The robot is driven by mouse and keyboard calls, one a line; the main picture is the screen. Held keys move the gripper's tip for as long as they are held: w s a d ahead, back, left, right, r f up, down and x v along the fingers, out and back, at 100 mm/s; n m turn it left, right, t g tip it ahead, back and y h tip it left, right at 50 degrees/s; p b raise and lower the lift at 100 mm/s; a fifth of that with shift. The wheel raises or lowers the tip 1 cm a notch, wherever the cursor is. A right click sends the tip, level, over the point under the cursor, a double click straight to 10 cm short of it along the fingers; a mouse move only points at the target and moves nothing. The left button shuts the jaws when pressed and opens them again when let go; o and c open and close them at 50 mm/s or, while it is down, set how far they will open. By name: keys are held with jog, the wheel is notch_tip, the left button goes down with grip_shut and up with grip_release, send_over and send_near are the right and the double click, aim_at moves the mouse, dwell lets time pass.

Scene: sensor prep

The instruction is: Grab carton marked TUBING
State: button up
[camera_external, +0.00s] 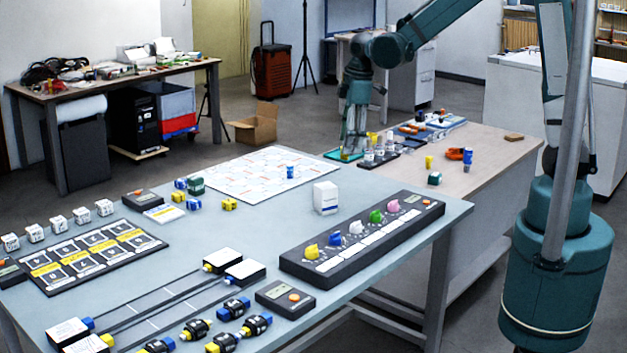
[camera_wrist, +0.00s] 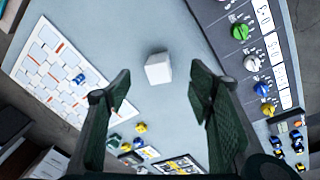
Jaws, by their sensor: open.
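My gripper (camera_wrist: 155,90) is open and empty, pointing down. In the external view my gripper (camera_external: 348,152) appears above and behind the carton, and its fingers are hard to make out.
A dark panel (camera_external: 362,240) with several coloured knobs lies right of the carton. A white patterned sheet (camera_external: 262,172) with a small blue item (camera_external: 290,172) lies behind left. Small yellow and blue blocks (camera_external: 229,204) sit to the left. The tabletop around the carton is clear.

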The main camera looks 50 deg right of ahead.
aim_at(326, 185)
jog(key=w+a+f+n, duration=0.1)
jog(key=w+f, duration=0.1)
jog(key=f, duration=0.1)
jog(key=w+a+f+n+g, duration=0.1)
jog(key=w+f, duration=0.1)
jog(key=f, duration=0.1)
jog(key=w+a+f+n, duration=0.1)
jog(key=w+a+f, duration=0.1)
jog(key=f, duration=0.2)
jog(key=shift+f+g+p, duration=0.1)
jog(key=shift+g+p, duration=0.2)
jog(key=shift+f, duration=0.1)
jog(key=shift+f, duration=1.3)
jog(key=shift+s+f+b, duration=0.15)
jog(key=shift+f+b, duration=0.4)
jog(key=shift+f, duration=2.05)
jog(key=shift+c, duration=0.6)
jog(key=c, duration=0.9)
